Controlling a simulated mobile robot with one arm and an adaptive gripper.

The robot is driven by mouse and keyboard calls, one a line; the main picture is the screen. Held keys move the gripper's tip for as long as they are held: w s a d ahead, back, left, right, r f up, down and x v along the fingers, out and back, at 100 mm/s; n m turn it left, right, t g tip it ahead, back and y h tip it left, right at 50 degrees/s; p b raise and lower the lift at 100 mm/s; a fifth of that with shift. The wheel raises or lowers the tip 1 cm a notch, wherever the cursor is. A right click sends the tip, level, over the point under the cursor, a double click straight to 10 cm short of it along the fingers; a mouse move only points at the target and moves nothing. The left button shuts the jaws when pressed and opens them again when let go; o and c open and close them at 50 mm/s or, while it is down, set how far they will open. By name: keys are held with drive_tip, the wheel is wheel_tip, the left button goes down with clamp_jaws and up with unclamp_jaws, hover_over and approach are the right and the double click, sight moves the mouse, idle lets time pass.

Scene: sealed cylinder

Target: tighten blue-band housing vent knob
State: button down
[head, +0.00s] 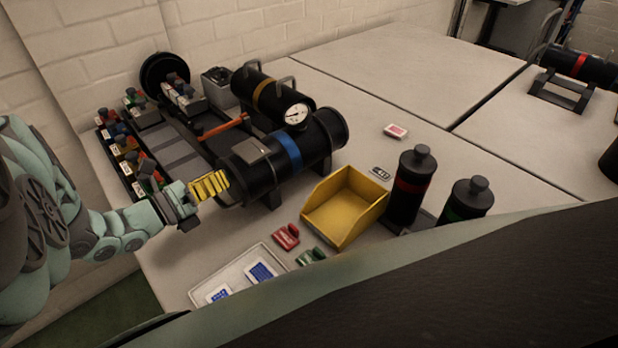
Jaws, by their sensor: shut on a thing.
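The blue-band housing (322,142) is a black cylinder with a blue band, lying on its side in a stand on the table. My gripper (222,184) has yellow ribbed fingers and is at the left end of this housing. The fingers are shut at the end face, where the vent knob would be. The knob itself is hidden behind the fingers, so its turn position cannot be seen. A flat grey plate (250,150) sits on the housing's upper left side.
A yellow-band cylinder (255,92) with a round gauge (296,115) lies just behind. Racks of coloured-knob parts (130,165) stand left. A yellow bin (345,205), red clip (286,237), green clip (311,256) and white tray (235,275) lie in front. Upright black bottles (408,185) stand right.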

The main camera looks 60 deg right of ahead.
drive_tip(key=shift+r+n, duration=0.1)
drive_tip(key=shift+n, duration=0.5)
drive_tip(key=c, duration=0.7)
unclamp_jaws()
drive_tip(key=shift+d, duration=0.1)
drive_tip(key=shift+c, duration=0.2)
drive_tip(key=m, duration=0.4)
drive_tip(key=shift+m, duration=0.3)
drive_tip(key=shift+s+r+m+p, duration=0.15)
drive_tip(key=shift+m+p, duration=0.5)
drive_tip(key=shift+m, duration=0.55)
drive_tip(key=shift+m+p, duration=2.4)
drive_tip(key=shift+m, duration=0.3)
